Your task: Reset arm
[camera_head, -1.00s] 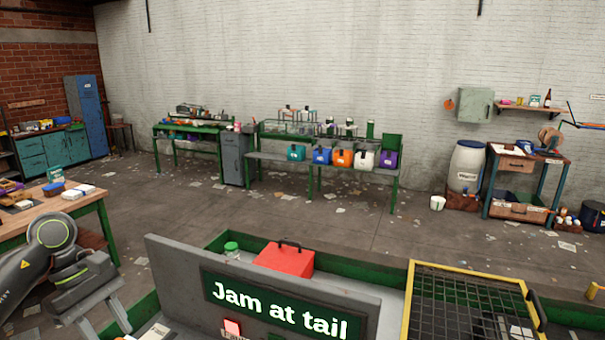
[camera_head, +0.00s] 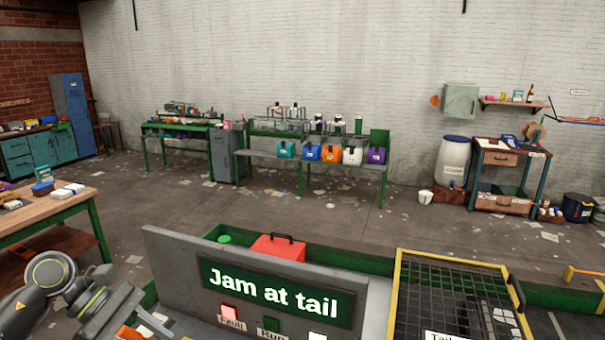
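My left arm comes in at the lower left, and its gripper (camera_head: 135,318) is at the bottom edge beside the grey control panel (camera_head: 165,255). The fingers are partly cut off and small, so I cannot tell whether they are open. An orange thing (camera_head: 130,332) shows just below them; I cannot tell whether they touch it. My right gripper is not in view. The panel's display (camera_head: 275,292) reads "Jam at tail". A lit red button (camera_head: 230,313) labelled Fault and a dark green Run button (camera_head: 271,325) sit beneath it.
A red toolbox (camera_head: 277,247) and a green-lidded jar (camera_head: 224,239) are behind the panel. A yellow-framed mesh guard (camera_head: 455,290) is at the right. A wooden table (camera_head: 75,205) stands at the left. Open floor lies between here and the back benches.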

